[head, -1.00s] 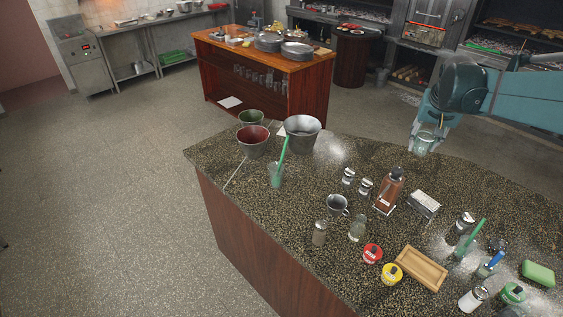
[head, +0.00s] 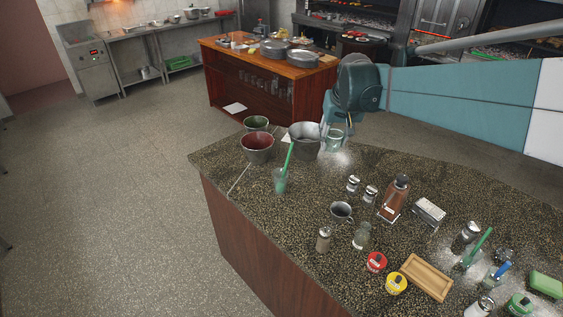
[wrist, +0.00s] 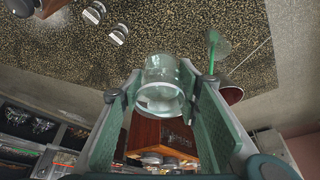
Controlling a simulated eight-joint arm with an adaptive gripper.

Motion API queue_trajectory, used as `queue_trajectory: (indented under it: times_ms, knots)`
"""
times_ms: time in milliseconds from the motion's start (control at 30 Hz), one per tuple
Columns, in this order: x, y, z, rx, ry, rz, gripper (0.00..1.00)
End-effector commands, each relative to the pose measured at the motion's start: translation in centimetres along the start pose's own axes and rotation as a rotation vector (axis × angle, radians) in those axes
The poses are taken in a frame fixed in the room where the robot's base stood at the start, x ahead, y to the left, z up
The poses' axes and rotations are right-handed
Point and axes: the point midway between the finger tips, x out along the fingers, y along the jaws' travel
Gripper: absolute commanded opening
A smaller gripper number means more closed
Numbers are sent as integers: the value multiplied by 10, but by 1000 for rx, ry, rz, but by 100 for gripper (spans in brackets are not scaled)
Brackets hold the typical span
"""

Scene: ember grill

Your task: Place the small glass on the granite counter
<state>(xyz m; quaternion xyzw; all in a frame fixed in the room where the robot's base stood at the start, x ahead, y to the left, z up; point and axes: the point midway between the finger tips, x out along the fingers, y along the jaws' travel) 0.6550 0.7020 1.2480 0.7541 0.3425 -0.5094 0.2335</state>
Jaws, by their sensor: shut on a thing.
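The small glass (head: 336,140) is a clear tumbler held between the fingers of my gripper (head: 335,131), above the far edge of the granite counter (head: 318,188). In the wrist view the glass (wrist: 161,84) sits between the two green finger pads of my gripper (wrist: 161,98). The gripper is shut on it. The counter (wrist: 190,30) fills the top of that view. In the head view the glass is just right of the large metal bucket (head: 304,140). The exact gap between the glass and the counter cannot be told.
A red-lined bucket (head: 257,148) and a green-lined bucket (head: 256,124) stand by the metal one. A glass with a green straw (head: 281,181), shakers (head: 353,184), a metal cup (head: 341,212) and a wooden tray (head: 427,278) occupy the counter.

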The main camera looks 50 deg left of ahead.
Motion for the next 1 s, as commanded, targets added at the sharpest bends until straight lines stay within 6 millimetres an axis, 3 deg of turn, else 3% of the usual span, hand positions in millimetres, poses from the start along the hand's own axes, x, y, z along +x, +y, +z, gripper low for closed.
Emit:
queue_trajectory:
  times_ms: [33, 300, 500, 800, 1000]
  knots:
    - [0, -18, 0, -23, 1, -9, 18]
    - [-2, -103, 2, -141, 6, -57, 18]
    - [-4, -156, 7, -216, 9, -86, 18]
    - [-8, -203, 14, -281, 12, -113, 18]
    - [-4, -217, 18, -302, 13, -121, 18]
